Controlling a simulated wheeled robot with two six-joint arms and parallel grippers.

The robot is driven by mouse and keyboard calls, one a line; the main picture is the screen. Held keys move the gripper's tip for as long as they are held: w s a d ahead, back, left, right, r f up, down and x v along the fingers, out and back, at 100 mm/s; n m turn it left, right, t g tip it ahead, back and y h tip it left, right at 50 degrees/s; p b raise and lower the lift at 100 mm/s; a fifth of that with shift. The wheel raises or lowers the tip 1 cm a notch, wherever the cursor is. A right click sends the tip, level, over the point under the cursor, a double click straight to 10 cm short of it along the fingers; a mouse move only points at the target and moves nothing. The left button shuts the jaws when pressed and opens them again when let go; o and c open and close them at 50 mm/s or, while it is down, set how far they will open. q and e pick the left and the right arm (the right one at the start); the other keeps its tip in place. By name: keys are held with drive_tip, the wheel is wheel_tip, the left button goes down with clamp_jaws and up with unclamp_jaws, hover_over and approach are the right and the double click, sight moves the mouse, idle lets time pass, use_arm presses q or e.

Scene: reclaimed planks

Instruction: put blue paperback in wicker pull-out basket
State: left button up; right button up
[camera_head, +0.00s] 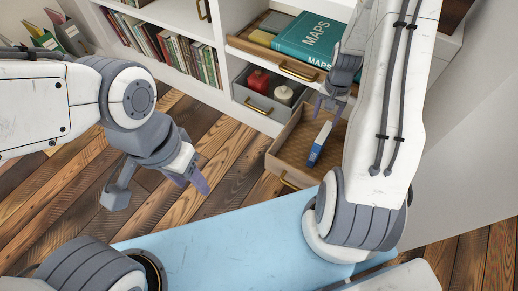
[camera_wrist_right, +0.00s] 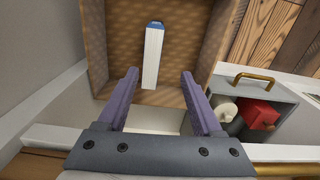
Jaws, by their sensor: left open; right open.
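The blue paperback (camera_head: 317,152) is inside the pulled-out wicker basket (camera_head: 285,152), with its white page edges facing up. In the right wrist view the paperback (camera_wrist_right: 153,58) shows as a narrow white block with blue at its far end, on the woven floor of the basket (camera_wrist_right: 119,48). My right gripper (camera_head: 331,106) is open and empty above the near-cabinet side of the basket, apart from the book. Its fingers also show in the right wrist view (camera_wrist_right: 159,75), with the book beyond them. My left gripper (camera_head: 155,188) is open and empty over the floor at left.
A grey drawer (camera_head: 243,92) with a red item and a pale lidded item stands open beside the basket. Above it, an open drawer holds a large teal MAPS book (camera_head: 309,38). Bookshelves (camera_head: 165,38) stand at the back. The plank floor (camera_head: 225,195) at left is clear.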

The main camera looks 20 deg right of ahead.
drive_tip(key=s+a+r+n, duration=0.2)
drive_tip(key=a+r+n, duration=0.2)
drive_tip(key=a+r, duration=0.5)
drive_tip(key=s+a+r+n, duration=0.1)
drive_tip(key=a+r+n, duration=0.3)
drive_tip(key=a, duration=0.9)
drive_tip(key=s+a+r+n, duration=0.3)
drive_tip(key=s+a+n, duration=0.1)
drive_tip(key=s, duration=0.4)
drive_tip(key=s+a+r+n+y, duration=0.1)
drive_tip(key=s+a+r+n, duration=0.2)
drive_tip(key=s, duration=0.5)
drive_tip(key=shift+s+a+r+n, duration=0.25)
drive_tip(key=shift+s+a+n, duration=0.1)
drive_tip(key=shift+a+n, duration=0.7)
drive_tip(key=shift+a+r+m, duration=0.1)
drive_tip(key=shift+a+m, duration=0.05)
drive_tip(key=shift+m, duration=0.1)
wheel_tip(320, 180, up, 43)
drive_tip(key=p, duration=4.3)
